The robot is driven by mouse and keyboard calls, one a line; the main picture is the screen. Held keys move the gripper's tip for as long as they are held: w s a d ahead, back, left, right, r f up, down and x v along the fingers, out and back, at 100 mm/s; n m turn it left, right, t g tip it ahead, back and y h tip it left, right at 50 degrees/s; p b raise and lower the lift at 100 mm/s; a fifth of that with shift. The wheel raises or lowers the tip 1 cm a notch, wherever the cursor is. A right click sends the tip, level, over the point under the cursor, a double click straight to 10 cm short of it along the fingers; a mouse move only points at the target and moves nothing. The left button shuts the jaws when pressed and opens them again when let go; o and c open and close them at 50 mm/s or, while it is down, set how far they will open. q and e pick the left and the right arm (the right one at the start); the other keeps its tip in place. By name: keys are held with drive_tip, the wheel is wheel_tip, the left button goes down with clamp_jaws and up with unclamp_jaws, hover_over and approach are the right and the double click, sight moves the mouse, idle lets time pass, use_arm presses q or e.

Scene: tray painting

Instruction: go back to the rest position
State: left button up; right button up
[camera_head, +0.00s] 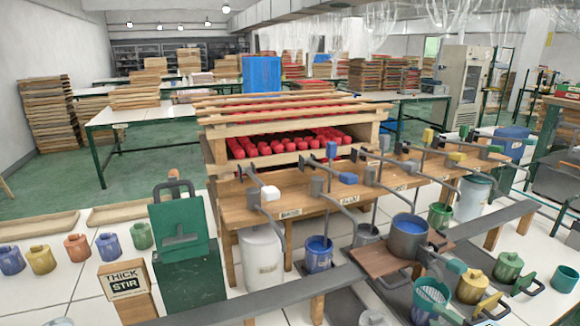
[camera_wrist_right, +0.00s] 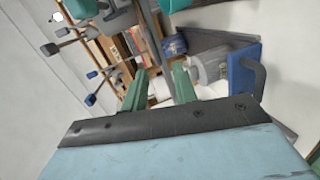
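My right gripper (camera_wrist_right: 160,80) shows in the right wrist view. Its two green fingers stand apart, with nothing held between them. Behind the fingers are pale surfaces, a grey cylindrical vessel (camera_wrist_right: 208,68) and a blue container (camera_wrist_right: 243,76) with a dark handle. From this view I cannot tell how far away these are. In the head view I cannot clearly pick out my right gripper among the vessels and handles at the right. My left gripper does not show in either view.
A wooden bench (camera_head: 285,206) with several taps crosses the middle. A grey pot of blue paint (camera_head: 408,228) stands on a board at its right. Yellow (camera_head: 472,286) and green (camera_head: 508,266) jugs stand at lower right. A dark green box (camera_head: 188,275) and a THICK STIR sign (camera_head: 124,281) are at left.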

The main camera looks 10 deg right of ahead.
drive_tip(key=s+a+f+m+g+h, duration=0.1)
drive_tip(key=s+a+f+m+g, duration=0.3)
drive_tip(key=s+a+m+g, duration=0.45)
drive_tip(key=s+a+f+m+g+h, duration=0.2)
drive_tip(key=s+a+f+m+g, duration=0.3)
drive_tip(key=s+m, duration=0.6)
drive_tip(key=s+f+n, duration=0.1)
drive_tip(key=s+f, duration=0.1)
drive_tip(key=f, duration=1)
drive_tip(key=s+f+n, duration=0.2)
drive_tip(key=f, duration=1)
drive_tip(key=s+d+f, duration=0.2)
drive_tip(key=s+f, duration=1.2)
drive_tip(key=s, duration=0.2)
drive_tip(key=shift+d+f, duration=0.2)
drive_tip(key=shift+d, duration=0.1)
